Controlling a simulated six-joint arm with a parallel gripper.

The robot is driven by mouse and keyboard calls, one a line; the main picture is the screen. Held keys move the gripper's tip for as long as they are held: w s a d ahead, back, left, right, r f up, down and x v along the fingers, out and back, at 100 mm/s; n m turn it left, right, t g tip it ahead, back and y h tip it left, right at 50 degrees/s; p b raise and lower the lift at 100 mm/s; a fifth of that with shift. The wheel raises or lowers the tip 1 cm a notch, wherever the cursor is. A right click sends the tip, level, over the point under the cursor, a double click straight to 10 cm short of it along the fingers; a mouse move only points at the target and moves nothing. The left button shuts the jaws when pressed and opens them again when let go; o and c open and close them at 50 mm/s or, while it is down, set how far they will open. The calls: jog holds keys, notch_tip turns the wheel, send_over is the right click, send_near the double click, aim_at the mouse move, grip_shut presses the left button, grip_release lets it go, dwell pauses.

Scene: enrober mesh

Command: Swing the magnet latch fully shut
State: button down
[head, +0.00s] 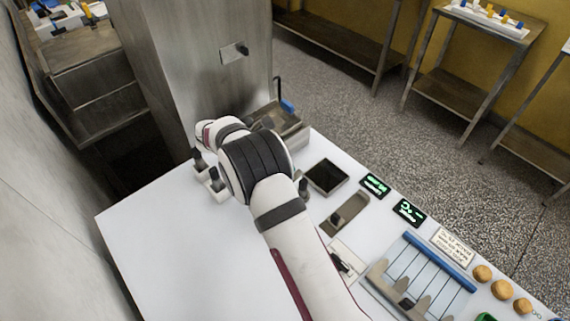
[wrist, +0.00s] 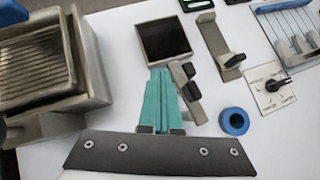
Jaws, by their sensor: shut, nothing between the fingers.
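My gripper (wrist: 159,78) shows in the wrist view as two teal fingers, pressed together and empty, pointing away over the white table top. Just right of the fingertips is a small grey metal piece with black knobs (wrist: 185,80), which looks like the magnet latch, though I cannot be sure. The fingers partly overlap its near side; whether they touch it I cannot tell. In the head view only a black knob (head: 304,187) of that piece shows beside my arm. My arm hides my fingers there. How far the latch is swung cannot be read.
A ribbed metal box (wrist: 42,65) stands left of the fingers. A dark square recess (wrist: 163,40) lies beyond them. A bracket with a black knob (wrist: 222,50), a rotary switch plate (wrist: 270,88) and a blue ring (wrist: 234,121) sit to the right. The table's left front (head: 150,240) is clear.

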jog(key=v, duration=1.5)
jog(key=shift+a+r, duration=0.2)
jog(key=shift+r, duration=0.15)
jog(key=shift+s, duration=0.15)
